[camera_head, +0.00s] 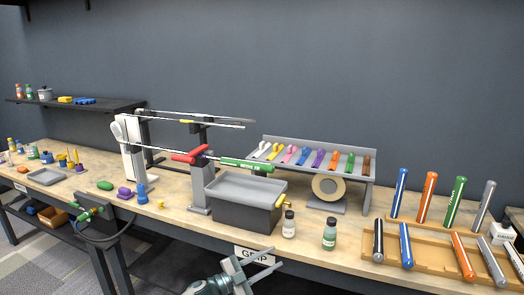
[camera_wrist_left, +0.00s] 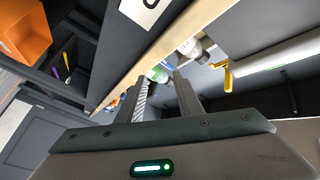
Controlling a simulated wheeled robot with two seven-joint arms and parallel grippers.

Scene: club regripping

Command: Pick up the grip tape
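The grip tape (camera_head: 316,188) is a beige roll standing upright on a grey holder at the back middle of the workbench, in front of the sloped rack. My left gripper (camera_head: 240,270) is at the bottom of the head view, in front of the bench edge, well apart from the tape. In the left wrist view its two fingers (camera_wrist_left: 163,95) are spread with nothing held between them. I cannot make out the tape in the left wrist view. My right gripper is not in view.
The workbench (camera_head: 328,254) carries a grey bin (camera_head: 240,215), two small bottles (camera_head: 289,225) and (camera_head: 329,234), a clamped club with a green grip (camera_head: 247,165), a rack of coloured strips (camera_head: 320,158) and a wooden tray of grips (camera_head: 436,255). A label hangs on the front edge.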

